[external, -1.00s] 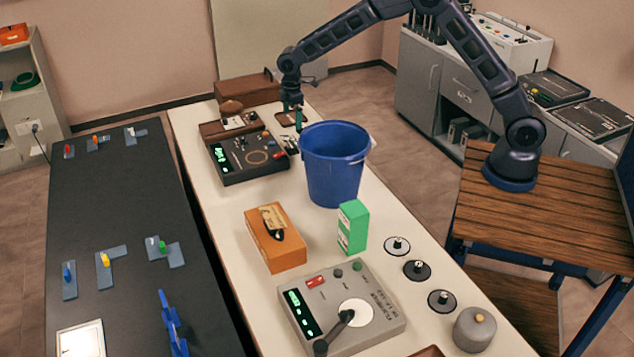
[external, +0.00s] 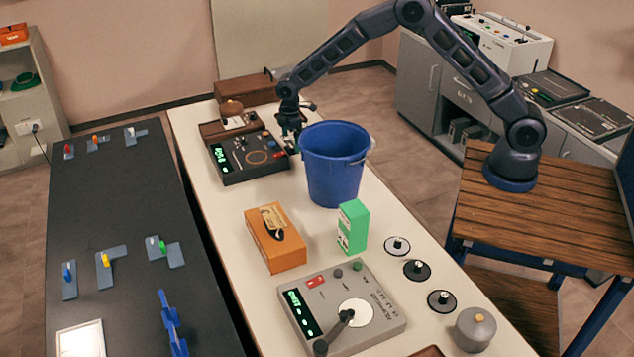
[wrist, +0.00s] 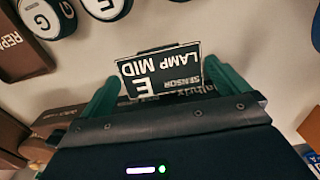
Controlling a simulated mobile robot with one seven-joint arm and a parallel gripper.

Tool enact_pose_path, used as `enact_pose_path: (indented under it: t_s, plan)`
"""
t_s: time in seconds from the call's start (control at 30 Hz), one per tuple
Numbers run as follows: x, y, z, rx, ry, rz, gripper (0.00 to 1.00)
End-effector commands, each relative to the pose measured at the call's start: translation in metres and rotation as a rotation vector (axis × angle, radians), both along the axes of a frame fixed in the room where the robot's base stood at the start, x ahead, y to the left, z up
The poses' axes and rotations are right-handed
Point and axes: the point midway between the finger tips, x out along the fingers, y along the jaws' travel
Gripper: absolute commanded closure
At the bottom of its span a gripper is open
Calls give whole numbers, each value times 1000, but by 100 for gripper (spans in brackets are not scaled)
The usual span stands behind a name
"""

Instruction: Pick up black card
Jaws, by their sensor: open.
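The black card (wrist: 158,70) with pale lettering, including "LAMP MID" and "SENSOR", appears upside down in the wrist view. My gripper (wrist: 160,82) is open, with one green finger on each side of the card. The card lies between the fingers, close to both. Whether either finger touches it cannot be told. In the external view my gripper (external: 292,142) is low over the white table, between the dark console and the blue bucket. The card cannot be made out there.
The blue bucket (external: 335,170) stands close to the right of my gripper, and the dark console (external: 240,172) is close to the left. Round dark pieces marked with letters (wrist: 107,7) lie beyond the card. An orange box (external: 275,245) and a green box (external: 352,230) stand nearer the camera.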

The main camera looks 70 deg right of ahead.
Motion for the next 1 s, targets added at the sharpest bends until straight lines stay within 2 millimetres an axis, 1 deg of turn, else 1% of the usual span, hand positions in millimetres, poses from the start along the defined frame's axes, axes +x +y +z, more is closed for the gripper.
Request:
enact_pose_path:
  t_s: [0.03, 0.17, 0.23, 0.4, 0.43, 0.6, 0.87, 1.0]
  plan:
    - [-1, 0, -9, -1, 2, 0, 0]
    - [0, 0, -23, -1, 1, 0, 0]
    - [0, 0, -26, -1, 1, 0, 0]
    - [0, 0, -26, 0, 0, 0, 0]
    - [0, 0, -26, 0, 0, 0, 2]
    - [0, 0, -26, 0, 0, 0, 34]
    - [0, 0, -25, -1, -1, 1, 35]
    - [0, 0, -15, 0, -1, 0, 35]
